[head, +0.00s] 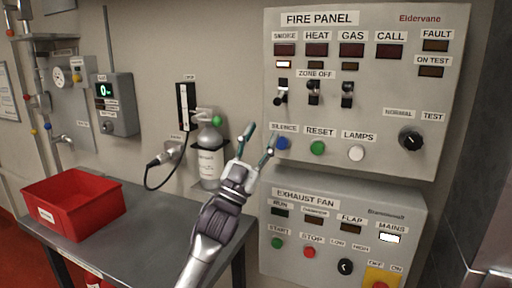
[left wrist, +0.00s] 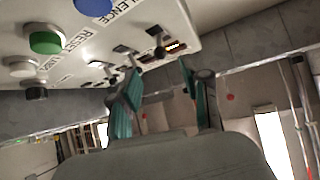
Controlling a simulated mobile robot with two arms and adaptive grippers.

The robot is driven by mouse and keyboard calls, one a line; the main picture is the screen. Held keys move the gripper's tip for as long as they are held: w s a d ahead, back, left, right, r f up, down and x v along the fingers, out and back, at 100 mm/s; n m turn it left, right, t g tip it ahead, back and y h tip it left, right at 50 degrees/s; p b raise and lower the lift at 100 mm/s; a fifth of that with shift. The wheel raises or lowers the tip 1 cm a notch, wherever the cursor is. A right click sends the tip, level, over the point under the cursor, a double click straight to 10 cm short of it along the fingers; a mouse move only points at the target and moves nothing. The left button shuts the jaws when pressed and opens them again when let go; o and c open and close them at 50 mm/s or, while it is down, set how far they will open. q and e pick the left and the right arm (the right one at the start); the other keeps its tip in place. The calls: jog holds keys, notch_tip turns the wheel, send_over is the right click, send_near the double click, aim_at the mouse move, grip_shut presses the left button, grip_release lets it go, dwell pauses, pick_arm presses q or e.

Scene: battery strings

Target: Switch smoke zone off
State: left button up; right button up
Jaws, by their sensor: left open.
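The grey fire panel (head: 375,150) is on the wall at the upper right. Its smoke zone switch (head: 281,93) is at the left of a row of three, under the smoke label and a lit small lamp (head: 284,64). My left gripper (head: 259,146) is open and empty, below and left of the smoke switch, near the blue silence button (head: 283,143). The left wrist view shows its fingers (left wrist: 162,88) apart, with the panel upside down beyond. My right gripper is not visible.
The exhaust fan panel (head: 345,205) is below the fire panel. A grey table (head: 165,225) holds a red bin (head: 75,208). A white bottle with a green top (head: 210,160) is just left of my left gripper. A corded wall device (head: 172,150) is beyond it.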

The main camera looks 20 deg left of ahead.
pick_arm(q)
jog(key=shift+v, duration=1.45)
jog(key=shift+f, duration=0.1)
